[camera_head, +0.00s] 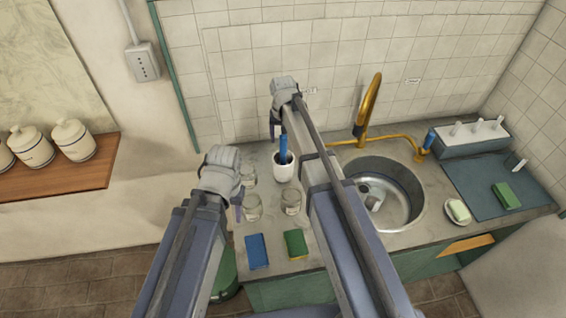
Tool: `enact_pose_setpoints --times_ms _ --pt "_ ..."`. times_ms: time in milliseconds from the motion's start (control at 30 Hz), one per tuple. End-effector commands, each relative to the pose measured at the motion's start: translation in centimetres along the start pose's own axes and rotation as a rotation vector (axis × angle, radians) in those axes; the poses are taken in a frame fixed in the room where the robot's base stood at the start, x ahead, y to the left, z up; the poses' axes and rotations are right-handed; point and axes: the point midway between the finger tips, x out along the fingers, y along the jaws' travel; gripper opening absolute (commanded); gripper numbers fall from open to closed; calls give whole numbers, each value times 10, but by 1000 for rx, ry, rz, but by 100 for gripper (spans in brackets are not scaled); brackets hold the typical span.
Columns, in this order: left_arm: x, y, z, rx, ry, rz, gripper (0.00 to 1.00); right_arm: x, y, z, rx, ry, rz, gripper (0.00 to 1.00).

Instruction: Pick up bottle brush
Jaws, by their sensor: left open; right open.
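A blue handle, which looks like the bottle brush (283,148), stands upright in a white cup (283,172) on the counter left of the sink. Its lower end is hidden inside the cup. My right gripper (273,128) is open beyond the cup, close to the tiled wall, and its arm passes just right of the cup. My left gripper (239,205) is open and empty in front of the cup and to its left, near the glass jars. I cannot tell how high either gripper is above the counter.
Glass jars (290,201) stand before the cup. A blue sponge (256,250) and a green sponge (295,243) lie at the front edge. Right are a round sink (408,185), a brass tap (367,105), a soap dish (458,211) and a rack (470,140).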

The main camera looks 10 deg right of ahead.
Motion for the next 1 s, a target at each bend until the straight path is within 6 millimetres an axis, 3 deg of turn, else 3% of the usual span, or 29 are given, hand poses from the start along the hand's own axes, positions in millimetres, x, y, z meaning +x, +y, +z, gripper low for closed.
enact_pose_setpoints --times_ms 267,633,933,1000 --pt "9 1 0 2 0 0 50 9 0 0 0 0 0 70" --pt "51 5 -3 8 0 -2 50 51 0 1 0 0 -1 70" --pt "50 5 -3 8 0 -2 50 51 0 1 -1 0 -1 70" --pt "50 5 -3 8 0 -2 50 51 0 1 -1 0 -1 64"
